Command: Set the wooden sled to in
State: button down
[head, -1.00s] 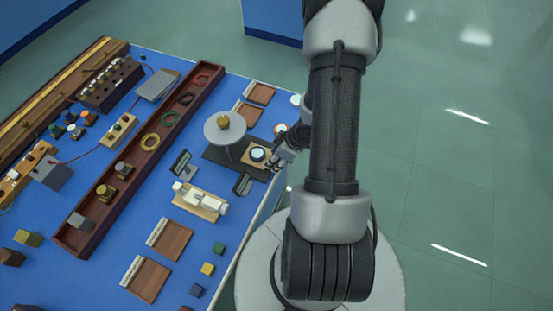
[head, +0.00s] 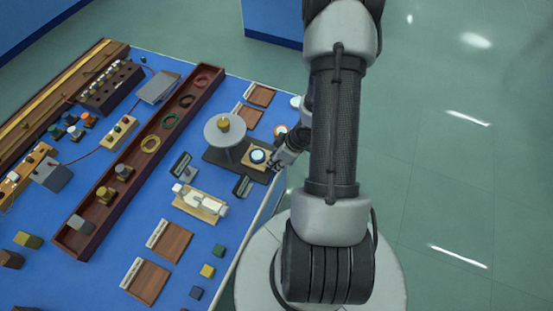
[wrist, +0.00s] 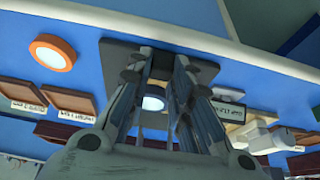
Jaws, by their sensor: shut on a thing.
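The wooden sled (head: 247,163) is a small light-wood square with a round pale disc (head: 257,156) on it. It sits on a dark base plate (head: 222,161) near the bench's right edge, beside a round grey plate on a post. My gripper (head: 275,164) is at the sled's right side, low over the dark base. In the wrist view my gripper's fingers (wrist: 154,68) reach over the dark base, with the pale disc (wrist: 153,103) showing between them. The gripper is shut on the sled, though the contact itself is mostly hidden by the fingers.
The grey round plate (head: 225,129) stands just left of the sled. Dark upright blocks (head: 243,186) and a white device on a wooden base (head: 200,204) are nearby. An orange-rimmed disc (wrist: 53,53) lies beside the dark base. A long brown tray (head: 95,220) lies further left.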

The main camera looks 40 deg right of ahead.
aim_at(255, 154)
jog(key=w+a+p, duration=0.1)
jog(key=w, duration=0.1)
jog(key=w+a+p, duration=0.1)
jog(key=w, duration=0.1)
jog(key=w+a+p, duration=0.1)
jog(key=w, duration=0.1)
jog(key=shift+w+p, duration=0.3)
jog(key=shift+w, duration=0.1)
jog(key=shift+s+d, duration=0.1)
jog(key=c, duration=1.4)
grip_release()
jog(key=shift+c, duration=0.2)
jog(key=v, duration=1.2)
jog(key=shift+c, duration=0.4)
